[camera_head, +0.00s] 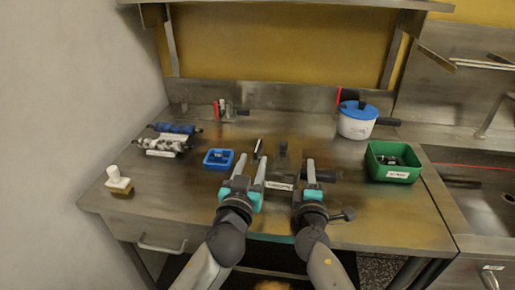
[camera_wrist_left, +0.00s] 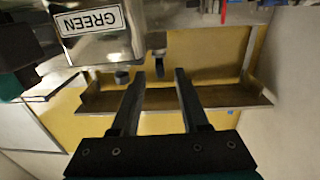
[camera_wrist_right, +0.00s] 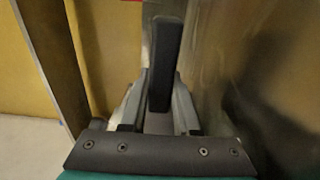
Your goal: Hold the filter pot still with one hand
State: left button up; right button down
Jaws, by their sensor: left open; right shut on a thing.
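The filter pot (camera_head: 283,160) appears to be the shiny steel vessel between my grippers in the head view, with a white label at its front and a dark handle (camera_head: 326,176) on its right. The left wrist view shows its steel wall (camera_wrist_left: 135,38) close by, with a label reading GREEN. My right gripper (camera_head: 311,162) is shut on a black handle, which stands between its fingers (camera_wrist_right: 165,65) in the right wrist view. My left gripper (camera_head: 252,160) is open and empty, just left of the pot. The pot's lower part is partly hidden.
A small blue tray (camera_head: 207,161) lies left of my left gripper. A white pot with a blue lid (camera_head: 357,120) and a green bin (camera_head: 376,174) stand right. Rollers (camera_head: 165,146) and a brush (camera_head: 118,182) lie left. The steel table (camera_head: 180,205) is clear at front left.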

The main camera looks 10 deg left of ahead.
aim_at(260, 141)
pick_arm(q)
jog(key=shift+w+d, duration=0.15)
jog(key=shift+w, duration=3)
jog(key=shift+c, duration=0.2)
grip_shut()
